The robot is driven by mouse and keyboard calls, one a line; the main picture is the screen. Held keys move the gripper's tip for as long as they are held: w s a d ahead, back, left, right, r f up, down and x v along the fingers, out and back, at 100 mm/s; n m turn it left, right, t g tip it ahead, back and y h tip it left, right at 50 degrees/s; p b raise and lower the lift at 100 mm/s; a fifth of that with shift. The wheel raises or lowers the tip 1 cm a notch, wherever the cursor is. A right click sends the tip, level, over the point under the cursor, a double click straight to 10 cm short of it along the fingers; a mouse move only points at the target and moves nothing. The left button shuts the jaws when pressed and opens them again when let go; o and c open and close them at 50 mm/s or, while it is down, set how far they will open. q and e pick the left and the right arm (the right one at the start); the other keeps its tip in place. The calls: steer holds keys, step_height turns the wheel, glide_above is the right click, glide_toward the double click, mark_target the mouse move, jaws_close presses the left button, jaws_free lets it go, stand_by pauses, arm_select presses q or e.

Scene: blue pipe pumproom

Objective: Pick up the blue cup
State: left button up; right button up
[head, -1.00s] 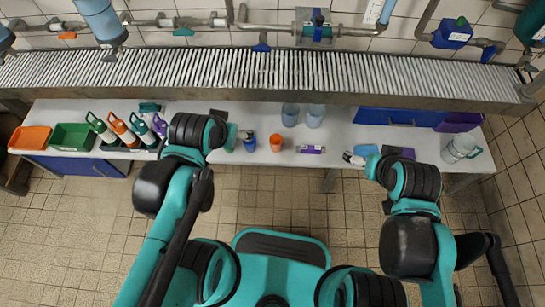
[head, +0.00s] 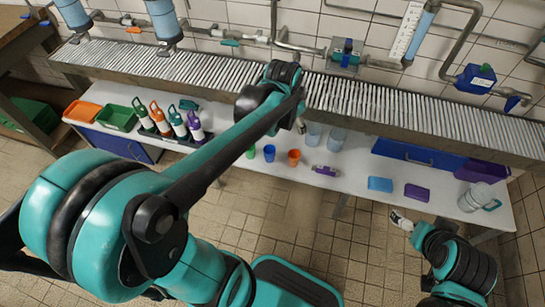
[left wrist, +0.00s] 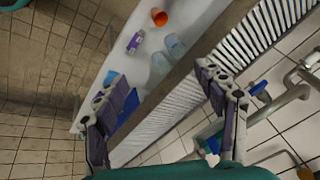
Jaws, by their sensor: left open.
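The blue cup (head: 270,152) stands on the white counter, between a green cup (head: 250,153) and an orange cup (head: 294,157). The orange cup also shows in the left wrist view (left wrist: 159,18); I cannot make out the blue cup there. My left arm reaches out over the counter, and its gripper (head: 300,125) is mostly hidden behind the arm, right of and beyond the blue cup. In the left wrist view the left gripper (left wrist: 165,100) is open and empty, fingers wide apart. My right gripper (head: 401,220) is by the counter's front edge, far right of the cup; its jaws are unclear.
Bottles (head: 178,124) and orange and green trays (head: 116,118) are at left. A blue box (head: 380,184) and purple box (head: 417,191) are at right. A ribbed shelf (head: 350,95) overhangs the back.

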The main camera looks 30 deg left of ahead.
arm_select(q)
steer(key=w+a+f+m+g, duration=0.1)
steer(key=w+a+f+m, duration=0.2)
steer(key=w+a+f, duration=0.4)
steer(key=m+g+p, duration=0.3)
steer(key=m+g, duration=0.1)
steer(key=m, duration=0.4)
glide_above(269, 150)
steer(key=s+d, duration=0.2)
steer(key=s, duration=0.1)
step_height(269, 150, down, 30)
steer(key=shift+h, duration=0.3)
steer(key=f+b, duration=0.1)
steer(key=f, duration=0.1)
steer(key=f+b, duration=0.2)
steer(key=f, duration=0.1)
steer(key=w+f+b, duration=0.1)
steer(key=f, duration=0.2)
steer(key=shift+a+f, duration=0.1)
steer(key=shift+a, duration=0.15)
steer(key=shift+c, duration=0.6)
steer(key=c, duration=1)
